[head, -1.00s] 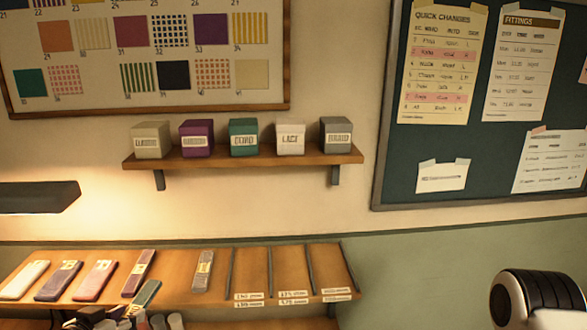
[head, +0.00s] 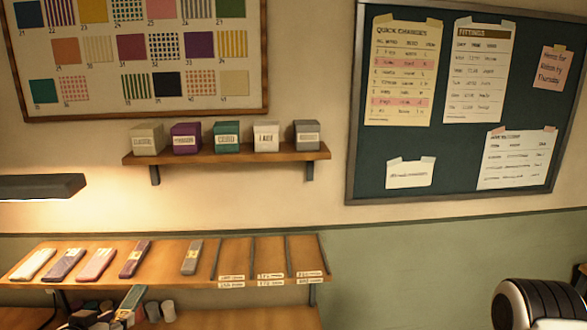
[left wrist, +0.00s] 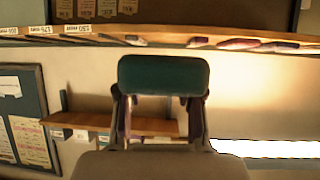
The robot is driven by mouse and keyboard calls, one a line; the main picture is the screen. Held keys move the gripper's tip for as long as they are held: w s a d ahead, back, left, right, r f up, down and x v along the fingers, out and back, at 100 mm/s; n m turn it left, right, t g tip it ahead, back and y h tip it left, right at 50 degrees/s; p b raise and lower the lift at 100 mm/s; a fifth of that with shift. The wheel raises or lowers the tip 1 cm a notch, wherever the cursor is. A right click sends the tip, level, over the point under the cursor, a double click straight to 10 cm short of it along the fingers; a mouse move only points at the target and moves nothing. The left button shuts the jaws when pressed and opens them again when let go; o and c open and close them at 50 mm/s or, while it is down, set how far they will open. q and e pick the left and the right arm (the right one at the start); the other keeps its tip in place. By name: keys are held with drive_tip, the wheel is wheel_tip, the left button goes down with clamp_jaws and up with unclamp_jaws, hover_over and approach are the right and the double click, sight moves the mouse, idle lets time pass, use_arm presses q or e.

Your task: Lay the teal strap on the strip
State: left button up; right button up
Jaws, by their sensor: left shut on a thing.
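The teal strap (head: 132,297) is in my left gripper (head: 118,316), low at the left of the head view, in front of the sloping wooden strip's front edge. In the left wrist view the strap (left wrist: 163,75) lies across the fingertips (left wrist: 163,104), with the gripper shut on it. The wooden strip (head: 235,262) bears several straps at its left and middle. One bare gap lies between the dark purple strap (head: 135,259) and the grey strap (head: 192,257). The strap appears apart from the strip. My right gripper is out of view.
Thin dividers and labels (head: 271,279) mark empty slots at the strip's right. A shelf (head: 226,156) with several labelled boxes is above. A lamp (head: 42,186) hangs at the left. Small cylinders (head: 168,310) sit below the strip near my gripper.

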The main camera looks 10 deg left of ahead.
sight(140, 303)
use_arm(q)
drive_tip(key=shift+w+a+r+n+y, duration=0.2)
drive_tip(key=shift+r+n+y, duration=0.1)
drive_tip(key=shift+r, duration=0.1)
drive_tip(key=shift+w+r, duration=0.25)
drive_tip(key=shift+w, duration=0.2)
drive_tip(key=shift+y, duration=0.3)
drive_tip(key=w+d, duration=0.3)
drive_tip(key=shift+w+d, duration=0.15)
drive_tip(key=shift+d, duration=0.15)
drive_tip(key=w+d+f+m+h, duration=0.15)
drive_tip(key=d+f, duration=0.25)
drive_tip(key=d, duration=0.6)
drive_tip(key=d+f+m+h, duration=0.15)
drive_tip(key=d+f, duration=0.35)
drive_tip(key=d, duration=0.5)
wheel_tip(140, 303, down, 11)
drive_tip(key=b, duration=1.1)
drive_tip(key=shift+w+f+n, duration=0.15)
drive_tip(key=shift+w+n, duration=0.1)
drive_tip(key=shift+n, duration=0.05)
drive_tip(key=shift+a, duration=0.1)
